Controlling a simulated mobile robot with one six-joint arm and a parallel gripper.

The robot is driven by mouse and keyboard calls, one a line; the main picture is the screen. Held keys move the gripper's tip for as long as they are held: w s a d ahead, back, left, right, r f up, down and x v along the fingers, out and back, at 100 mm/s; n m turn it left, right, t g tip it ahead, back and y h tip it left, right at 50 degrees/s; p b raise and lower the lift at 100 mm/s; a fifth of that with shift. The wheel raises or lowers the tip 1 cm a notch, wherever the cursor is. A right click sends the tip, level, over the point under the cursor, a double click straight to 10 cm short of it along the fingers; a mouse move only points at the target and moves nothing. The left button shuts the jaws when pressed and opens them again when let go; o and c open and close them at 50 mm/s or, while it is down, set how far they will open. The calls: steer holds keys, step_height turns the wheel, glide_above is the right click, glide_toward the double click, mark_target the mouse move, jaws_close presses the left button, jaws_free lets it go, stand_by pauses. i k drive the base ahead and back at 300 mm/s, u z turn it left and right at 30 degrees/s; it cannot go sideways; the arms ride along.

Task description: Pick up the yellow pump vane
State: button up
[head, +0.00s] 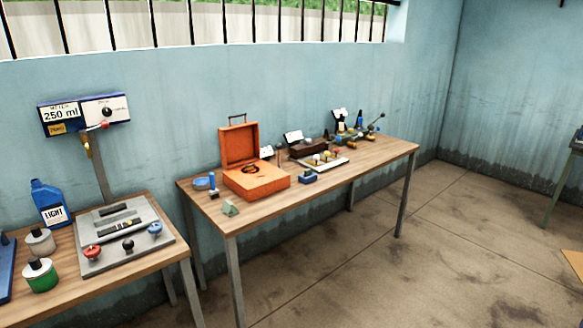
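I cannot pick out the yellow pump vane for certain. Small yellowish parts show on the far wooden table (290,203): some stand on a white tray (338,165), and others lie among a cluster of small items (352,134) at its far end. They are too small to tell apart. My gripper is not in view.
An open orange case (257,182) stands on the far table, with a blue dish (202,183) and a small green block (230,208) nearby. The near table holds a grey plate with knobs (122,247), a blue bottle (50,204) and cans (40,276).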

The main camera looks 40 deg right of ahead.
mark_target(250, 166)
steer(key=z, duration=0.2)
steer(key=k, duration=0.7)
steer(key=u, duration=0.2)
steer(key=i, duration=1.7)
steer(key=z, duration=0.2)
